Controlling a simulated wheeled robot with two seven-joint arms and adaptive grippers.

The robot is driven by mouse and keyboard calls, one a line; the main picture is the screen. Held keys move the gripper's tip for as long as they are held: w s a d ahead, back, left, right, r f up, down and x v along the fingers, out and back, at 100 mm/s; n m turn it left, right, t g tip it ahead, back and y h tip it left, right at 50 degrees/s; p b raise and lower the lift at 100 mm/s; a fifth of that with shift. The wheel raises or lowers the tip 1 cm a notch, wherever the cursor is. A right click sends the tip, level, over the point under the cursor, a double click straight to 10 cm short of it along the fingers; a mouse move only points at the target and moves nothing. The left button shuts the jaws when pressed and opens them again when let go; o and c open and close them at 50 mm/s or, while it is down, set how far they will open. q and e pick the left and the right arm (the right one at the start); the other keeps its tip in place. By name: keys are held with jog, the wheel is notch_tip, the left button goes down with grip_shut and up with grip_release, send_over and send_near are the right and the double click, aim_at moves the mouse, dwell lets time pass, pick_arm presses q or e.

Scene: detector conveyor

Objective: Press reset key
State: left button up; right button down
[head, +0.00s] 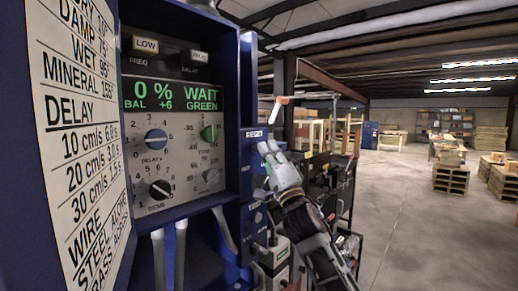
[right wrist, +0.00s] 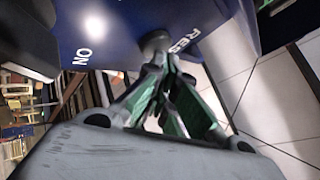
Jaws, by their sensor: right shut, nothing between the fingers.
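The detector's blue cabinet (head: 241,100) fills the left of the head view. Its green display (head: 175,95) reads 0 %, BAL +6, WAIT GREEN. A reset label (head: 253,134) sits on the cabinet's right side face. My right gripper (head: 268,149) is shut and empty, its tips at that face just below and right of the label. In the right wrist view, the dark round reset key (right wrist: 155,42) shows between the "RES" and "NO" lettering. My right fingertips (right wrist: 160,62) are right at it; I cannot tell whether they touch. The key is hidden in the head view. My left gripper is out of view.
A printed settings sheet (head: 75,140) is at the far left. A dark cart (head: 340,185) stands behind my right arm. Open floor (head: 430,235) lies to the right.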

jog(key=shift+s+d, duration=0.1)
jog(key=shift+d, duration=0.05)
jog(key=shift+s+d+p, duration=0.4)
jog(key=shift+d, duration=0.15)
jog(key=shift+s+d+p, duration=0.4)
jog(key=shift+s+d, duration=0.35)
jog(key=shift+d, duration=0.3)
jog(key=shift+s+d+p, duration=0.4)
jog(key=shift+s+d, duration=0.35)
jog(key=shift+d, duration=0.25)
jog(key=shift+n, duration=0.3)
